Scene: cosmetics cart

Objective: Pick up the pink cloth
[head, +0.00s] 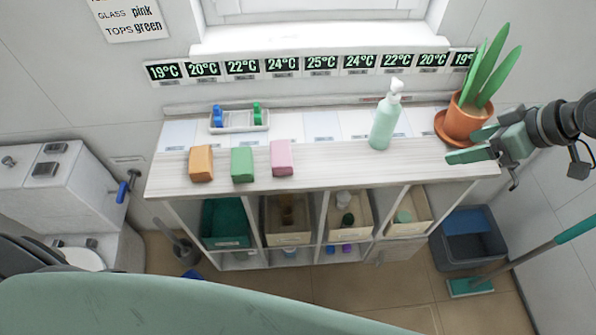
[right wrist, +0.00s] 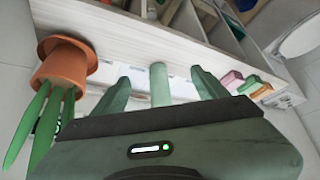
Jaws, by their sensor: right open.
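The pink cloth (head: 282,158) is a small folded block on the white wooden cart top, right of a green block (head: 242,164) and an orange block (head: 201,163). In the right wrist view the pink cloth (right wrist: 231,79) shows to the right of my fingers. My right gripper (head: 467,146) is open, in front of the potted plant at the cart's right end, well to the right of the pink cloth. Its fingers (right wrist: 160,72) show apart in the right wrist view, with a pale green shape, seemingly the bottle, between them. My left gripper is not in view.
A pale green pump bottle (head: 383,122) stands between my right gripper and the pink cloth. A plant in an orange pot (head: 467,118) is beside the gripper. A small tray (head: 239,128) lies behind the blocks. Bins fill the shelves below. The front strip right of the cloth is clear.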

